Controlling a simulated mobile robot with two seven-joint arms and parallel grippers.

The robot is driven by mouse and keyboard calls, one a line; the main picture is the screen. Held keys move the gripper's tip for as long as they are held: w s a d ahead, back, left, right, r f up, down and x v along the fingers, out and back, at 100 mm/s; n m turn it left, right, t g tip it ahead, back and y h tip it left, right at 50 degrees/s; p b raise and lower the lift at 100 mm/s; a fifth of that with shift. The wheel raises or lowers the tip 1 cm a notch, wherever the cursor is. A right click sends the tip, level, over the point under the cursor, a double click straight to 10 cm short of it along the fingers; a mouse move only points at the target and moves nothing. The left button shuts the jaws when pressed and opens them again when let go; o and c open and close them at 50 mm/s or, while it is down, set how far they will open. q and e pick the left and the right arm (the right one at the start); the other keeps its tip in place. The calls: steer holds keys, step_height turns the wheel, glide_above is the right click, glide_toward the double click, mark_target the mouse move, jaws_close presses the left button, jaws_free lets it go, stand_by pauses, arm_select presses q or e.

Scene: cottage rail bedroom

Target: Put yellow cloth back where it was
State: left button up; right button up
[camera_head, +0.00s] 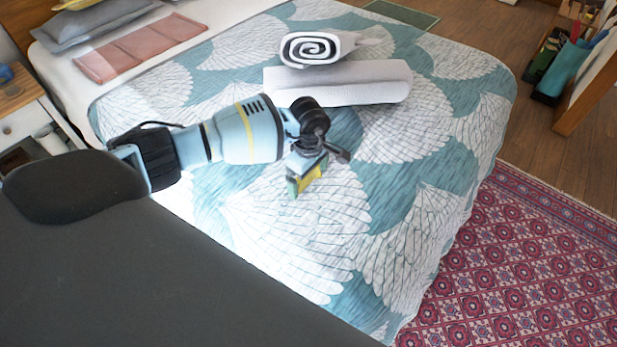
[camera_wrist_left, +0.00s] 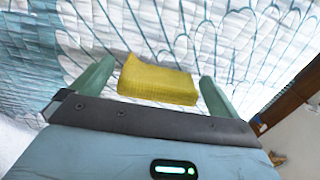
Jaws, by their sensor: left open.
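The yellow cloth (camera_wrist_left: 158,80) is a small folded block in the left wrist view, over the patterned bedspread (camera_head: 290,240). In the head view a little of the cloth (camera_head: 313,177) shows at my left gripper (camera_head: 308,178). My left gripper (camera_wrist_left: 156,88) is open, with one green finger on each side of the cloth. Gaps show between the cloth and both fingers, so it is not gripped. I cannot tell whether the cloth touches the bed. My right gripper is not in view.
A rolled towel (camera_head: 315,48) and a folded white towel (camera_head: 340,84) lie on the bed beyond my gripper. Pillows (camera_head: 140,50) are at the upper left, by a nightstand (camera_head: 22,95). A red rug (camera_head: 530,270) covers the floor at the right.

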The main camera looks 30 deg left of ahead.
arm_select(q)
steer(key=c, duration=1.1)
steer(key=shift+o, duration=0.2)
steer(key=shift+r, duration=0.1)
steer(key=shift+r, duration=0.35)
steer(key=r, duration=0.2)
steer(key=shift+s+r, duration=0.35)
steer(key=shift+r, duration=0.05)
steer(key=s, duration=0.5)
steer(key=s+d+r, duration=0.1)
steer(key=s, duration=0.4)
steer(key=s+d, duration=0.1)
steer(key=s, duration=0.4)
steer(key=shift+d+r, duration=0.2)
